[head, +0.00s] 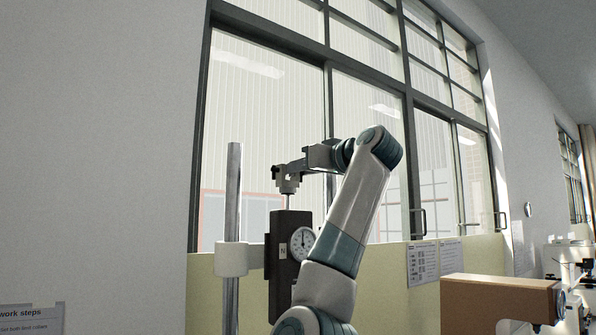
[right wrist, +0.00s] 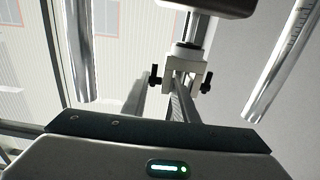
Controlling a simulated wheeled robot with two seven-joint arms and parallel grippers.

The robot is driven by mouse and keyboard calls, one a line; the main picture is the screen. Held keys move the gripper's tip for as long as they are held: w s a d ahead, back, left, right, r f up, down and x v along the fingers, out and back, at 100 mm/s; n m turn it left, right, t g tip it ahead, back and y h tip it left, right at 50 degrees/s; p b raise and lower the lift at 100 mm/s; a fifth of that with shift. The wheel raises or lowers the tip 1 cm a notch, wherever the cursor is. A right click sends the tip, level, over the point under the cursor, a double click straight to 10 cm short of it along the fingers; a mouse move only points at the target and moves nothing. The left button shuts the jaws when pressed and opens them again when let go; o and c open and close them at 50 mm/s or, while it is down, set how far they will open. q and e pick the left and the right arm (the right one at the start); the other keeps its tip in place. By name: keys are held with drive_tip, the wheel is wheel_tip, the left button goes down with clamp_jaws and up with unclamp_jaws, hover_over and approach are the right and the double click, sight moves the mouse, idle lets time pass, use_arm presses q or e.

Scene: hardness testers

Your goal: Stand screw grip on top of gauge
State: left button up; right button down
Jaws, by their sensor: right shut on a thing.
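The gauge (head: 284,262) is a dark upright block with a round white dial (head: 302,243), held beside a metal column in the head view. My right gripper (head: 281,171) reaches in from the right, above the gauge, and is shut on the screw grip (head: 288,186). I cannot tell which of the two the stem belongs to. In the right wrist view the screw grip (right wrist: 184,63) shows dark screws at both sides. My left gripper is out of view.
A metal column (head: 233,190) with a white collar (head: 231,259) stands left of the gauge. Windows (head: 265,110) and a yellowish panel (head: 390,275) lie behind. A brown-topped machine (head: 490,292) stands at lower right. Above the gripper it is clear.

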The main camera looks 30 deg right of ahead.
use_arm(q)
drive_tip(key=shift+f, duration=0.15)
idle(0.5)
use_arm(e)
drive_tip(key=c, duration=1.3)
unclamp_jaws()
drive_tip(key=shift+c, duration=0.2)
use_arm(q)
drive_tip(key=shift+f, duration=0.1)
use_arm(e)
drive_tip(key=shift+s, duration=0.1)
drive_tip(key=shift+s+d+f+b, duration=0.1)
drive_tip(key=shift+s+f+b, duration=0.05)
drive_tip(key=shift+s+b, duration=0.35)
use_arm(q)
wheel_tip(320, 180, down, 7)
drive_tip(key=b, duration=0.6)
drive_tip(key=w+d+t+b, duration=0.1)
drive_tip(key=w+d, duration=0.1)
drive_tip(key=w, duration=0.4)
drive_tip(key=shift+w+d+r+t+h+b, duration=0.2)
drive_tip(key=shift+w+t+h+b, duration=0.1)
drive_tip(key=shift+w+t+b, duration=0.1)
use_arm(e)
drive_tip(key=s+d, duration=0.2)
drive_tip(key=s, duration=1.4)
drive_tip(key=shift+r, duration=0.2)
